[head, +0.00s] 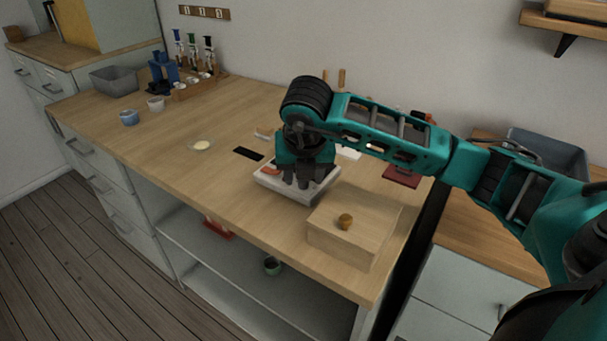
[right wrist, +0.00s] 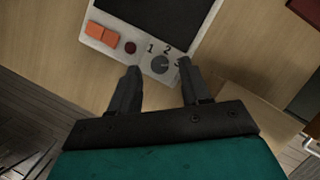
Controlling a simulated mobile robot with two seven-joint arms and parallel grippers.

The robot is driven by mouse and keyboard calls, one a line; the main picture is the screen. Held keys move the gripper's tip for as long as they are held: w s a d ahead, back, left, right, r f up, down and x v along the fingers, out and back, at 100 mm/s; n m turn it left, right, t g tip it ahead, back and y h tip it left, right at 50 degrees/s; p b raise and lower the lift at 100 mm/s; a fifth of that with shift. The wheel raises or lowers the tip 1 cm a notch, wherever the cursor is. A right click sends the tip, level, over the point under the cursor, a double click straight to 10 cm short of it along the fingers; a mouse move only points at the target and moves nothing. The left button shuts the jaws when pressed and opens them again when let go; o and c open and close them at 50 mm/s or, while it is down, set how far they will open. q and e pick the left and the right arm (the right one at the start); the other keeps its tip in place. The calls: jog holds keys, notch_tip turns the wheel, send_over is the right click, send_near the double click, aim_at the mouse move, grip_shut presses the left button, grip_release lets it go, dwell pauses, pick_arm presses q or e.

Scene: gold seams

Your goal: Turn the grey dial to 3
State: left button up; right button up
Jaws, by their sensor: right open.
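The grey dial (right wrist: 160,64) sits on a white panel of a device (right wrist: 98,31), with the numerals 1, 2 and 3 around it. The 3 is partly hidden by my right finger, and I cannot tell exactly where the dial points. My right gripper (right wrist: 160,80) is open, its fingers either side of the dial in the picture, with nothing between them. In the head view my right gripper (head: 303,184) is over the device (head: 278,187) on the table and hides the dial. My left gripper is not in view.
A wooden box (head: 352,235) with a round knob (head: 345,221) stands just right of the device. The wooden table (head: 180,145) is mostly clear to the left.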

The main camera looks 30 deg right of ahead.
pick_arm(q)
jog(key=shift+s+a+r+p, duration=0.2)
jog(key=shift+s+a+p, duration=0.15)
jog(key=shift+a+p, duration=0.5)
pick_arm(e)
jog(key=v, duration=1.1)
jog(key=shift+s+r, duration=0.15)
jog(key=shift+r, duration=0.1)
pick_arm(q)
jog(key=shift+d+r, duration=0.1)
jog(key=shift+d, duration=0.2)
pick_arm(e)
jog(key=shift+a, duration=0.1)
